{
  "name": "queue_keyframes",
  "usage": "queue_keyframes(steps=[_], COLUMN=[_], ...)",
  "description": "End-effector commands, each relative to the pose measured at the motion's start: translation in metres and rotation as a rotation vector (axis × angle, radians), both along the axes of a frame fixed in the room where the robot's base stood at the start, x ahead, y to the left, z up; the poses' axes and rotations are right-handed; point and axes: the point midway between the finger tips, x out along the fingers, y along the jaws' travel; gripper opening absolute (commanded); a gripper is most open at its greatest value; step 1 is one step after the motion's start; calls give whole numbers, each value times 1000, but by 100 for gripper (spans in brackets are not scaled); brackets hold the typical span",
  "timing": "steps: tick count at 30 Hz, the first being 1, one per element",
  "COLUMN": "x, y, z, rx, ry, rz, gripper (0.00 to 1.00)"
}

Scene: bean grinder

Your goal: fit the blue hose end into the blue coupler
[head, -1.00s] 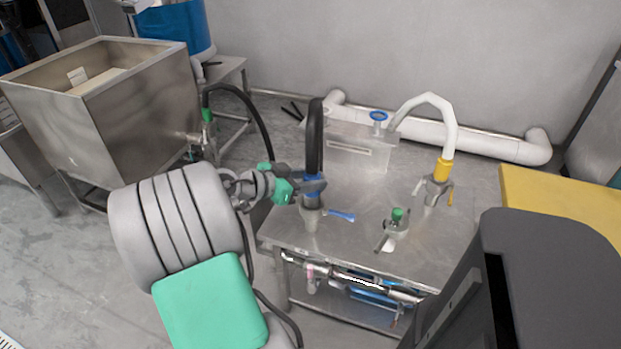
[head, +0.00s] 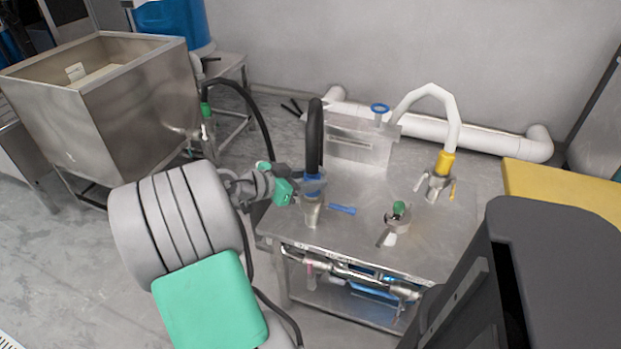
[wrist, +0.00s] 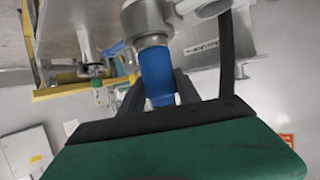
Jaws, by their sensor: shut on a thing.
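The blue hose end (head: 314,186) is the blue-collared end of a thick black hose (head: 316,130) that arches up from the steel table. My gripper (head: 308,189) is shut on this blue end. In the wrist view the blue collar (wrist: 157,77) sits between my dark fingers, against a grey metal fitting (wrist: 146,20). The coupler with the blue lever (head: 342,209) stands directly below the hose end on the table. The hose end is in line with it and appears to touch its top; how deep it sits is hidden.
A coupler with a green top (head: 398,212) stands to the right. A white hose with a yellow end (head: 445,162) is on another coupler behind it. A steel hopper (head: 130,105) is at the left, a yellow surface (head: 560,200) at the right.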

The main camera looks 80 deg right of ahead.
Motion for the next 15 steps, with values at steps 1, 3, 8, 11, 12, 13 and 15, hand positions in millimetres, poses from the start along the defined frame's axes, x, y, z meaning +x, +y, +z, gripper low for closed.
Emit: queue_keyframes(steps=[1, 3, 8, 11, 12, 13, 15], x=[0, 0, 0, 0, 0, 0, 0], y=[0, 0, 0, 0, 0, 0, 0], z=[-1, -3, -3, -4, -4, -4, -4], rx=[-3, -3, -2, -2, -1, -1, -1], ry=[0, 0, -1, 0, 0, 0, 0], rz=[0, 0, 0, 1, 0, 0, 0], gripper=[0, 0, 46, 54, 57, 59, 64])
